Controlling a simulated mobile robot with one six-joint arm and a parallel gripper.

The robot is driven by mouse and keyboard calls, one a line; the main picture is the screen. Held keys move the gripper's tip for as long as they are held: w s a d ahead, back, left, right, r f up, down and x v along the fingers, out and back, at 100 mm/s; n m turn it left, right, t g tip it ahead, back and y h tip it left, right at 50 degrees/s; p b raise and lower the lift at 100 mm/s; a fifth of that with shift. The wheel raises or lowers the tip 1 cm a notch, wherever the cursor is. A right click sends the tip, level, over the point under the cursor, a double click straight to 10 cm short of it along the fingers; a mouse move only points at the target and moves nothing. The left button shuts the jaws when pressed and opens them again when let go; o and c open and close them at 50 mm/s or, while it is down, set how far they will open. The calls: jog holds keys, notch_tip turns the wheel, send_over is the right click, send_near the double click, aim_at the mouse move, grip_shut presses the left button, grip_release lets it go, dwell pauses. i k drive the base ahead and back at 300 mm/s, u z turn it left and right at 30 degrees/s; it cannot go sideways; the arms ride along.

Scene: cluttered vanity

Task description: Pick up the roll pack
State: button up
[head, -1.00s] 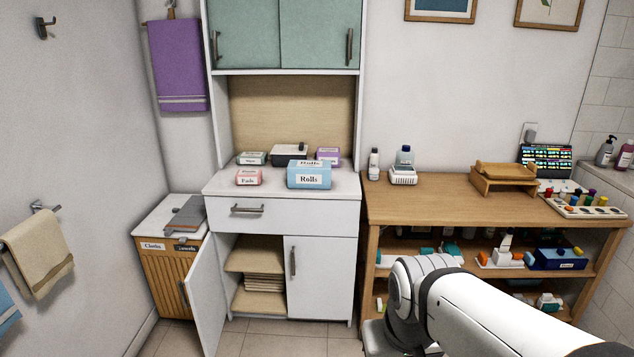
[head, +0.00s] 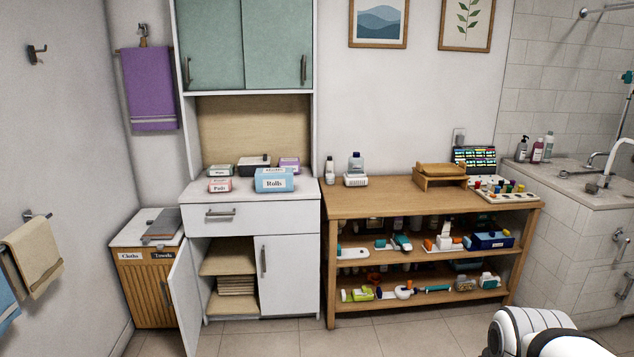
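The roll pack, a light blue box labelled "Rolls" (head: 274,181), stands on the white cabinet's top (head: 213,199) near its right side. A pink "Pads" box (head: 219,185) is to its left. A dark-lidded box (head: 253,166) and a purple box (head: 290,164) are close behind it. My gripper is outside the head view. Only a white part of my arm shows at the lower right, far from the roll pack.
The cabinet's left door (head: 185,299) hangs open into the floor space. A wooden shelf table (head: 400,203) with several small items stands to the right. A laundry cabinet (head: 144,283) is at left. Floor tiles (head: 300,344) in front look clear.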

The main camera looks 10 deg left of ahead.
aim_at(267, 180)
jog(key=u, duration=0.75)
jog(key=i, duration=0.9)
jog(key=u, duration=0.95)
jog(key=i, duration=2.55)
jog(key=z, duration=0.85)
jog(key=k, duration=0.5)
jog(key=z, duration=0.5)
jog(key=i, duration=1.3)
jog(key=z, duration=0.4)
